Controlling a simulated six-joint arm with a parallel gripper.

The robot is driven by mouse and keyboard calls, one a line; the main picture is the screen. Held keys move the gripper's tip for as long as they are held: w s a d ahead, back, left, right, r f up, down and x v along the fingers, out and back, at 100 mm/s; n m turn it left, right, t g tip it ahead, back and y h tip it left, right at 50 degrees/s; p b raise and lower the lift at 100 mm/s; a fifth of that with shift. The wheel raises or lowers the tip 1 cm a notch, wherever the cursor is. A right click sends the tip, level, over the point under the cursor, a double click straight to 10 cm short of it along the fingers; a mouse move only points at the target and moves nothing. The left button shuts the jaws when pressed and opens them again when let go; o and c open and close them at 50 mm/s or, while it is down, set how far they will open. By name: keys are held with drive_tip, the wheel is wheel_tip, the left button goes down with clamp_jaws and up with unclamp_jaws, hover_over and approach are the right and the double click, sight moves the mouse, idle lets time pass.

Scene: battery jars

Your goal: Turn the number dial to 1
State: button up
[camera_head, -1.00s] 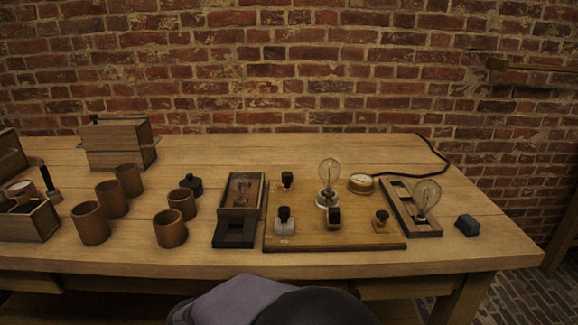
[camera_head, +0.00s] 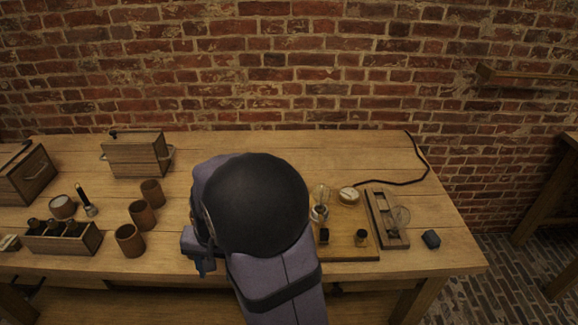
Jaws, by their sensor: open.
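A wooden board (camera_head: 345,250) on the bench carries a glass bulb (camera_head: 321,195), a dark knob (camera_head: 323,235) and another small knob (camera_head: 361,237). A round brass-rimmed piece with a pale face (camera_head: 348,195) sits at its back edge. No numbers are readable, so I cannot tell which part is the number dial. My arm's large dark joint covers the left part of the board. A blue-grey part of my gripper (camera_head: 202,262) shows at the arm's lower left, over the bench front. It is open, with its fingertips mostly hidden and nothing visible in it.
Wooden cups (camera_head: 130,240) stand left of my arm. A rack of dark jars (camera_head: 62,238) and a wooden box (camera_head: 137,154) are further left. A black cable (camera_head: 420,165) curves behind.

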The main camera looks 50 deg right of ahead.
drive_tip(key=w+d+r+m+p, duration=0.6)
drive_tip(key=d+r+m+p, duration=0.25)
drive_tip(key=d, duration=0.35)
drive_tip(key=s+d+r+m+t+y, duration=0.1)
drive_tip(key=s+d+m+t, duration=0.2)
drive_tip(key=d+m, duration=1.5)
drive_tip(key=shift+w+d+f+n+p, duration=0.35)
drive_tip(key=shift+w+f+n, duration=0.25)
drive_tip(key=shift+f, duration=0.5)
drive_tip(key=shift+w+d+f+n+p, duration=0.3)
drive_tip(key=shift+w+f+n+p, duration=0.2)
drive_tip(key=shift+f, duration=0.65)
drive_tip(key=shift+w+d+f+n+p, duration=0.35)
drive_tip(key=shift+w+f+n, duration=0.25)
drive_tip(key=shift+f, duration=0.5)
drive_tip(key=shift+s, duration=0.1)
drive_tip(key=c, duration=1.1)
